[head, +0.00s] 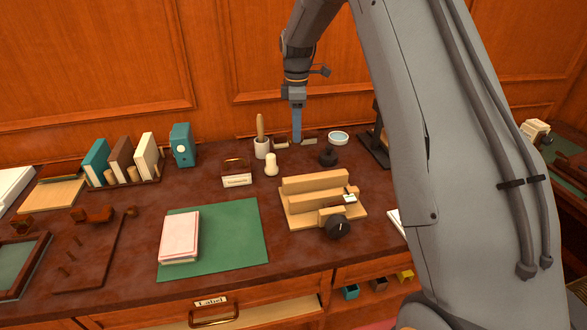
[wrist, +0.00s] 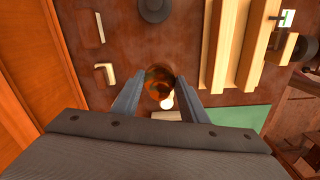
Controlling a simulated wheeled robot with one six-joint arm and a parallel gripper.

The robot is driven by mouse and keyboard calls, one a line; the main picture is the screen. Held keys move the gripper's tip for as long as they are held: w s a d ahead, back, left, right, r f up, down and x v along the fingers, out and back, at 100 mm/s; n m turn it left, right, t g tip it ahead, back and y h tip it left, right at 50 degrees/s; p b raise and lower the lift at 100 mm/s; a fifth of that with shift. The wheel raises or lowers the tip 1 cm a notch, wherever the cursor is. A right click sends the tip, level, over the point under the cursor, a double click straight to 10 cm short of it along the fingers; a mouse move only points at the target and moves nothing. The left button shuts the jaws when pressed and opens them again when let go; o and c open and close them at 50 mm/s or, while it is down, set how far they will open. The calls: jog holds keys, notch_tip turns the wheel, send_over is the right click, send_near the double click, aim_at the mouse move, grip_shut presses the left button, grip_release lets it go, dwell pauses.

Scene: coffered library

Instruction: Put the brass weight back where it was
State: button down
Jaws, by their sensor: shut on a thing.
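In the wrist view, the brass weight (wrist: 160,82) is a round, dark amber, shiny thing between the two blue-grey fingertips of my gripper (wrist: 160,80). My gripper is shut on it. In the head view, my gripper (head: 297,138) points down at the back of the desk, and its fingers hide the weight. Two small pale corner pieces (head: 280,143) (head: 309,142) show on either side of the fingertips; they also show left of the weight in the wrist view (wrist: 105,73). I cannot tell how high the weight is above the desk.
A cup with a tan handle (head: 261,146) and a cream knob (head: 271,165) stand left of my gripper. A black round thing (head: 328,156) and a pale blue dish (head: 338,138) are to the right. A wooden jig (head: 318,197) and green mat (head: 245,235) lie in front. Wall panelling rises behind.

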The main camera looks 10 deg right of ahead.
jog(key=shift+w+f, duration=0.2)
jog(key=shift+f, duration=0.15)
jog(key=shift+f+p, duration=1.75)
jog(key=shift+f, duration=3.05)
jog(key=shift+f, duration=0.15)
jog(key=c, duration=1.1)
grip_release()
